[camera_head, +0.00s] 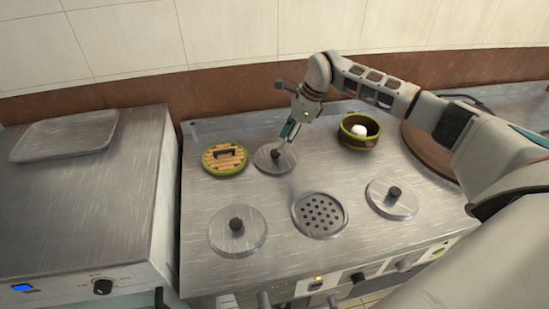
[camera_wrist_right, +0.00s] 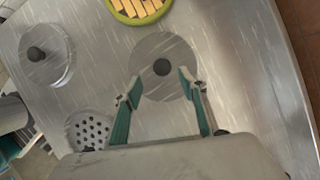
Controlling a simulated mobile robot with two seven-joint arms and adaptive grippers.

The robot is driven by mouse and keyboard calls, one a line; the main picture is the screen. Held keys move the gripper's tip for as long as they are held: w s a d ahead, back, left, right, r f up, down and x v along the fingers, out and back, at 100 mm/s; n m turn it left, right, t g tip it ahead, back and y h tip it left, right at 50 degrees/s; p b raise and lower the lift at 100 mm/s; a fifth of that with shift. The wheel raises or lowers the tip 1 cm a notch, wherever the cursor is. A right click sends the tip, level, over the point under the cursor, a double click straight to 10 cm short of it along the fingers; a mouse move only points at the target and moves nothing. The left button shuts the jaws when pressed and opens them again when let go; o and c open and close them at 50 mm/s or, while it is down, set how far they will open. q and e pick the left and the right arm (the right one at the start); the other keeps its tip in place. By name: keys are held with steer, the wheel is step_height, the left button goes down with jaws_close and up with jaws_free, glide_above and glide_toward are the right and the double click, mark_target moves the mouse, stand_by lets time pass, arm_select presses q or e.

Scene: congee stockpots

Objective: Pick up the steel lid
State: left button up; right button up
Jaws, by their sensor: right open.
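A round steel lid (camera_head: 266,163) with a dark knob lies on the steel worktop, in the back row beside the bamboo-topped lid. My right gripper (camera_head: 287,142) is directly over it, with its fingers near the knob. In the right wrist view the same lid (camera_wrist_right: 150,50) shows its knob ahead of and between the fingertips of my right gripper (camera_wrist_right: 160,88). The gripper is open and holds nothing. Two more steel lids with dark knobs lie at the front left (camera_head: 226,239) and front right (camera_head: 385,208). My left gripper is not in view.
A green-rimmed bamboo lid (camera_head: 225,167) lies left of the lid under my gripper. A perforated drain plate (camera_head: 319,216) is between the front lids. A green-rimmed pot (camera_head: 347,139) with a white item inside and a brown round board (camera_head: 425,145) stand right. A tray (camera_head: 63,138) lies far left.

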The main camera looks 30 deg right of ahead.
mark_target(276, 152)
steer(key=x, duration=0.5)
steer(key=shift+w+f, duration=0.25)
jaws_close()
